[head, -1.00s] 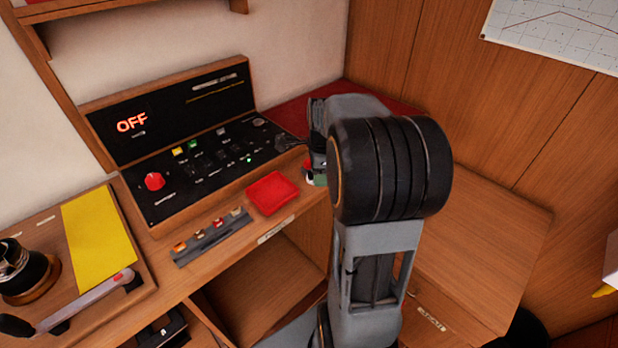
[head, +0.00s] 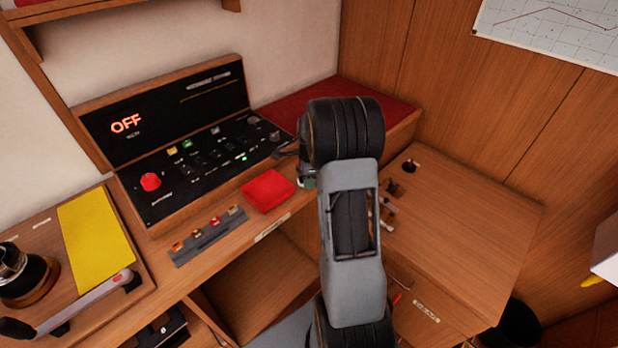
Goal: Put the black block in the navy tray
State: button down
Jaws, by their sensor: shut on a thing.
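My arm rises through the middle of the head view and its dark round joint covers most of the wrist. Only a small dark part of my gripper (head: 287,153) shows at the left edge of that joint, over the right end of the control panel. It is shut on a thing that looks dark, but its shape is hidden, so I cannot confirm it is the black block. I cannot make out a navy tray; the arm may hide it. A red tray (head: 267,191) lies on the desk left of the arm.
The black control panel (head: 195,165) stands behind the red tray. A grey strip with several small pieces (head: 208,236) lies in front. A small green thing (head: 307,182) sits beside my arm, partly hidden. Small dark fittings (head: 410,165) stand on the right wooden top (head: 470,215), which is otherwise clear.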

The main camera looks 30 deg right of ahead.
jog(key=shift+f, duration=0.2)
jog(key=shift+f, duration=0.15)
jog(key=c, duration=0.9)
grip_release()
